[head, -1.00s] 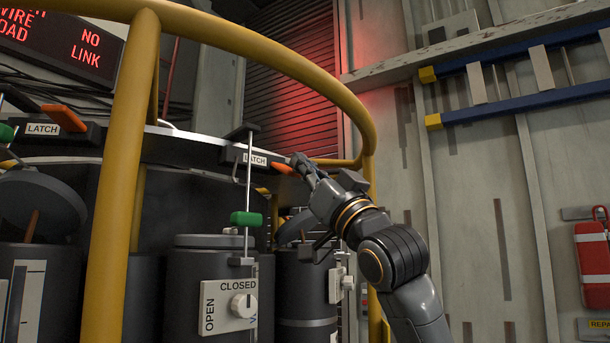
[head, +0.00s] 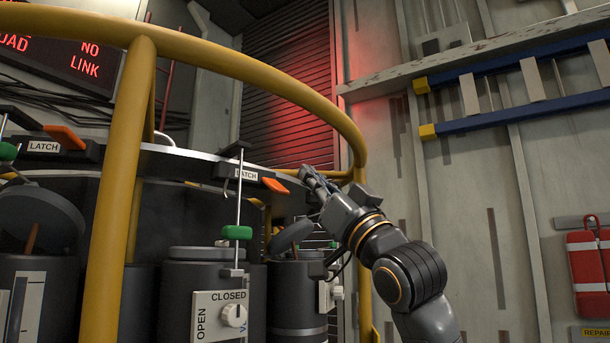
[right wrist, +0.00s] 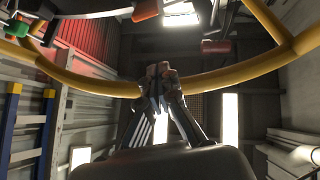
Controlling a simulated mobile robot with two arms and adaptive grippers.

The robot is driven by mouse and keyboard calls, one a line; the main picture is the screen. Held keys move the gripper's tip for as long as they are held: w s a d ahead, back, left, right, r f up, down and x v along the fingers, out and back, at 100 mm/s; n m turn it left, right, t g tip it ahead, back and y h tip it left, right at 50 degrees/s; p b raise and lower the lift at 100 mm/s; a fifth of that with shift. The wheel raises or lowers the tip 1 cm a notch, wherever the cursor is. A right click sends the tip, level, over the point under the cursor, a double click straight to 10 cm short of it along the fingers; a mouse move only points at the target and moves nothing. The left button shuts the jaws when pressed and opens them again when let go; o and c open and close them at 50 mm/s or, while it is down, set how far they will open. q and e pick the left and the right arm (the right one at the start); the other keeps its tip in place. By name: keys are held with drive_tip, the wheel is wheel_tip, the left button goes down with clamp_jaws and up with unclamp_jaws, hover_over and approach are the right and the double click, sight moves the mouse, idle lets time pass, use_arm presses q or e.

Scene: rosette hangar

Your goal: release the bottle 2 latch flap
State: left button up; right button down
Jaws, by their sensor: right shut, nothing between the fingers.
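An orange latch flap (head: 275,186) sticks out from the right end of a dark latch housing labelled LATCH (head: 240,173), on the rim above a dark bottle (head: 200,276). A second orange flap (head: 65,136) is on another LATCH housing at the left. No bottle number is readable, so I cannot tell which is bottle 2. My right gripper (head: 307,172) is shut and empty, just right of the nearer flap and apart from it in the picture. Its closed fingertips (right wrist: 158,70) also show in the right wrist view. My left gripper is not in view.
A yellow rail (head: 250,60) curves above the bottles, with a post (head: 120,190) in front. A thin rod with a green grip (head: 237,233) stands left of the nearer flap. An OPEN/CLOSED knob (head: 234,315) is below. The wall is at the right.

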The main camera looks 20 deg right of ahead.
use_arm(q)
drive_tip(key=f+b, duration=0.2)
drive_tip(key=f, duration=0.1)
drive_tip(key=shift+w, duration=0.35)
use_arm(e)
drive_tip(key=v, duration=0.3)
drive_tip(key=f+v, duration=0.1)
drive_tip(key=v, duration=0.1)
drive_tip(key=shift+w+a+r, duration=0.1)
drive_tip(key=shift+w+a, duration=0.05)
drive_tip(key=shift+w, duration=0.25)
drive_tip(key=shift+s, duration=0.1)
